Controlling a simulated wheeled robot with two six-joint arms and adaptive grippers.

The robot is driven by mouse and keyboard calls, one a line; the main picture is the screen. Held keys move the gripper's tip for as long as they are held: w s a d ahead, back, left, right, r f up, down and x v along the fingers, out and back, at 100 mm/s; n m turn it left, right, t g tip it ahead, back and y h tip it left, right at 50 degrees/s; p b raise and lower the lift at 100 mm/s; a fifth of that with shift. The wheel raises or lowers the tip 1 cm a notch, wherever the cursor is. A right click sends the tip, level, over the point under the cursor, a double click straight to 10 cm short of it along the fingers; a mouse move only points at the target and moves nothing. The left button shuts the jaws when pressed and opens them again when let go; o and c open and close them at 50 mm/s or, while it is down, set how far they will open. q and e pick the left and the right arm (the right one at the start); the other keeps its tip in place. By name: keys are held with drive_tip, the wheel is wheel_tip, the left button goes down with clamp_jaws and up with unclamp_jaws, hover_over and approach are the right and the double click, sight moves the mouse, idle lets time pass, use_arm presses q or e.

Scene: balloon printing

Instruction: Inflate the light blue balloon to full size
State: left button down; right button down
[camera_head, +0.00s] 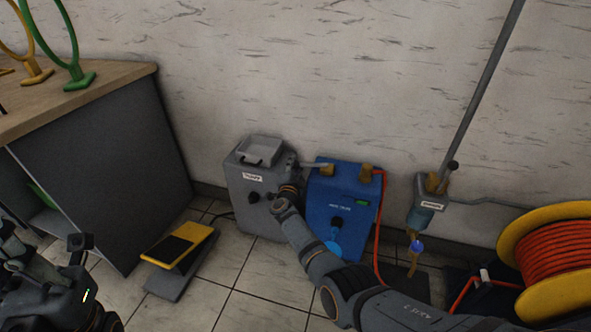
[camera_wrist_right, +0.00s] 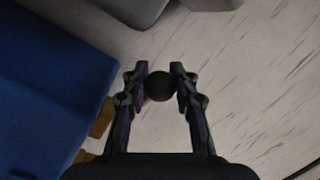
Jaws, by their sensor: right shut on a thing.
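The light blue balloon (camera_head: 333,250) hangs on the front of the blue box (camera_head: 356,192), below a dark round fitting. My right arm hides part of its surroundings. My right gripper (camera_head: 293,165) is at the upper gap between the grey machine (camera_head: 250,182) and the blue box; its fingertips are hard to make out there. In the right wrist view, its fingers (camera_wrist_right: 160,82) are shut on a dark round knob (camera_wrist_right: 159,87), with the blue box (camera_wrist_right: 45,85) to the left. My left gripper (camera_head: 82,243) is low at the left, apart from the machines; its jaws are unclear.
A yellow-topped pedestal (camera_head: 178,247) stands on the floor. A grey cabinet (camera_head: 110,170) is at left. A yellow reel of orange hose (camera_head: 555,250) stands at right. A wall device (camera_head: 428,195) with a small blue thing (camera_head: 417,246) below it is at right.

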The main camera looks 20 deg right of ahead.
drive_tip(key=shift+w+d+r+h, duration=0.1)
drive_tip(key=shift+w+r+h, duration=0.1)
drive_tip(key=shift+h, duration=0.1)
drive_tip(key=c, duration=1)
unclamp_jaws()
drive_tip(key=shift+f, duration=0.15)
